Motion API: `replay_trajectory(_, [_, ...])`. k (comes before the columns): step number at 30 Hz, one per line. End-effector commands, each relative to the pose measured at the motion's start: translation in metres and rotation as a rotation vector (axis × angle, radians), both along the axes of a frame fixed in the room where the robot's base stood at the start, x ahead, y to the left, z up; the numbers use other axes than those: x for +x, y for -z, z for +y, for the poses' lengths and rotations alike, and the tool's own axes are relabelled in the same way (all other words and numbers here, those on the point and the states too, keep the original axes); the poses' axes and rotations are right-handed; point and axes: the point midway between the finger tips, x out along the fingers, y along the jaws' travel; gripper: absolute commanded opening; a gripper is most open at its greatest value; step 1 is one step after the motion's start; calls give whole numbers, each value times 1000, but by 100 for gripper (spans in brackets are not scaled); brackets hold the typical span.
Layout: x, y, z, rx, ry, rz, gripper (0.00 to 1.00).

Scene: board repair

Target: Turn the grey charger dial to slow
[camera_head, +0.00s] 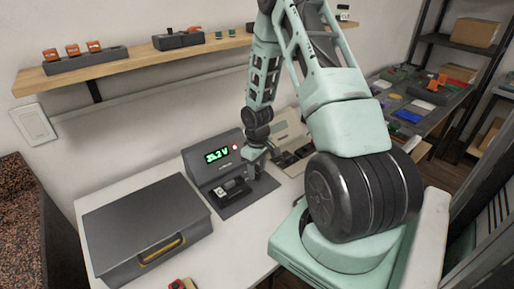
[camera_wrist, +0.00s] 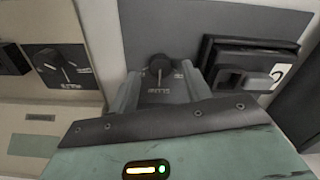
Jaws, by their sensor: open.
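The grey charger (camera_head: 203,170) stands on the white bench, with a lit green voltage display and a small red light. Its black round dial (camera_wrist: 160,66) is in the upper middle of the wrist view, with small pale marks around it that are too blurred to read. My gripper (camera_wrist: 162,82) is open, with one finger to the left of the dial and one to the right; I cannot tell whether either touches it. In the head view my gripper (camera_head: 256,168) is down at the charger's right side and hides the dial.
A beige device (camera_wrist: 45,110) with its own black dial (camera_wrist: 53,66) stands to the left in the wrist view. A black block (camera_wrist: 245,62) sits in the charger's bay on the right. A dark case (camera_head: 140,215) lies left of the charger. A wooden shelf (camera_head: 130,62) runs above.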

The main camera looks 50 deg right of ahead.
Motion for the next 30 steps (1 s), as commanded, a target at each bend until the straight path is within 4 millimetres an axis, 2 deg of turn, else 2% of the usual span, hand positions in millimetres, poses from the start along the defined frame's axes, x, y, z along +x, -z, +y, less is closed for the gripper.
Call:
replay_trajectory(12, [1, -96, -1, -3, 2, -5, 48])
replay_trajectory(18, [0, -135, 0, -3, 1, -4, 48])
replay_trajectory(24, [0, -157, 0, -1, 0, -3, 48])
replay_trajectory(30, [0, -161, 1, 0, 0, -2, 48])
